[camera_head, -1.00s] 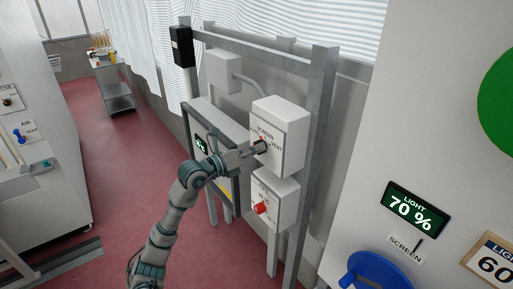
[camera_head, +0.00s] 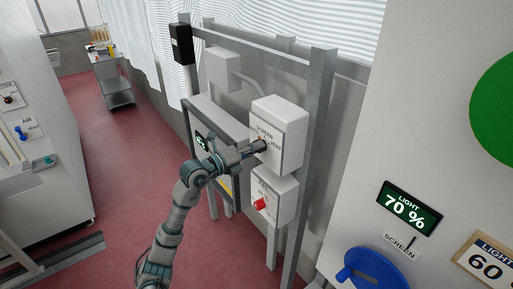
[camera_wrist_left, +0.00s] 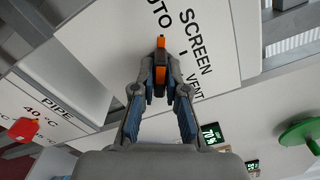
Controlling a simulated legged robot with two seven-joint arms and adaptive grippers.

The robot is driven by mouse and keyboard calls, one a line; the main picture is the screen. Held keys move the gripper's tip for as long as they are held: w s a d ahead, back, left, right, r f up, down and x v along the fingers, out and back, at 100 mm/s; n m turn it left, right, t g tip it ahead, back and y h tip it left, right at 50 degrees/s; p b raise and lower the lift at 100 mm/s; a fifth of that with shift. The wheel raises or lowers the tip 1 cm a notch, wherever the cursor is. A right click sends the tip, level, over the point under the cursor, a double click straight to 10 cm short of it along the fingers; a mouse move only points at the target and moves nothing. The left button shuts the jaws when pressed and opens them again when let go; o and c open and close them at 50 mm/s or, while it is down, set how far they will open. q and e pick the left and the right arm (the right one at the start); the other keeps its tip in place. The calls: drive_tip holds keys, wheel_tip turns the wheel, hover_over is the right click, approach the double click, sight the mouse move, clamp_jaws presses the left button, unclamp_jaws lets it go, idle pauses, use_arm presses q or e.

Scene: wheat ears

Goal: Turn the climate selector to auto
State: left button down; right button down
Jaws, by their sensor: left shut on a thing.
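The climate selector is an orange and black knob (camera_wrist_left: 160,68) on a white box (camera_head: 283,151) labelled SCREEN, on the metal frame. My left gripper (camera_head: 259,147) reaches it from the left. In the left wrist view my left gripper (camera_wrist_left: 160,85) is shut on the knob, one finger on each side. The knob's orange end points up in that view, towards a label partly cut off that reads "UTO". The VENT label is to the lower right of the knob there. My fingers hide part of the knob. My right gripper is not in view.
Just below is a PIPE box with a red knob (camera_head: 260,204); the knob also shows in the left wrist view (camera_wrist_left: 25,129). A panel with a LIGHT 70 % display (camera_head: 409,207) and blue handwheel (camera_head: 374,270) stands at right. The red floor (camera_head: 130,190) is clear at left.

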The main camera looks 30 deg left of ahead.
use_arm(q)
drive_tip(key=shift+a+r, duration=0.15)
drive_tip(key=shift+r, duration=0.05)
drive_tip(key=c, duration=1.2)
unclamp_jaws()
drive_tip(key=shift+c, duration=0.2)
drive_tip(key=shift+o, duration=0.2)
drive_tip(key=shift+a+f, duration=0.15)
drive_tip(key=shift+f, duration=0.05)
drive_tip(key=shift+a, duration=0.1)
drive_tip(key=v, duration=1.2)
drive_tip(key=shift+f, duration=0.2)
drive_tip(key=shift+w, duration=0.1)
drive_tip(key=shift+w, duration=0.1)
